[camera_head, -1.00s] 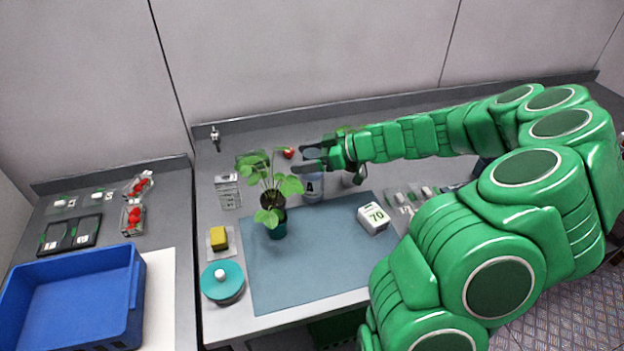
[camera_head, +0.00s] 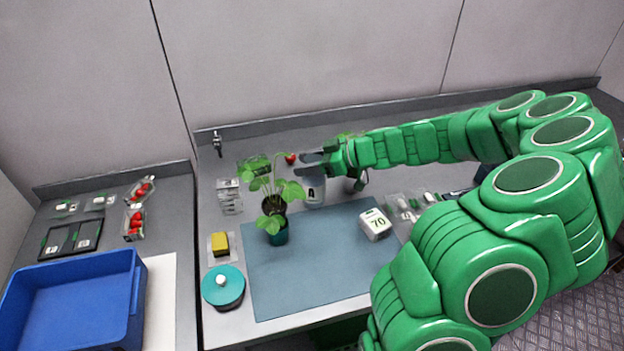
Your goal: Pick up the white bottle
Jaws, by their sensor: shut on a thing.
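A pale bottle (camera_head: 315,192) with a dark label stands upright behind the grey-blue mat (camera_head: 320,268), just right of the potted plant. It looks whitish-grey, and my fingers cover its upper part. My gripper (camera_head: 311,164) reaches in from the right, and its dark fingers are at the bottle's top. The gripper is shut on the bottle. I cannot tell whether the bottle's base is off the counter.
A white box marked 70 (camera_head: 375,223) is on the mat's right. A teal lidded pot (camera_head: 223,287), yellow sponge (camera_head: 220,243) and blue crate (camera_head: 125,300) are to the left.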

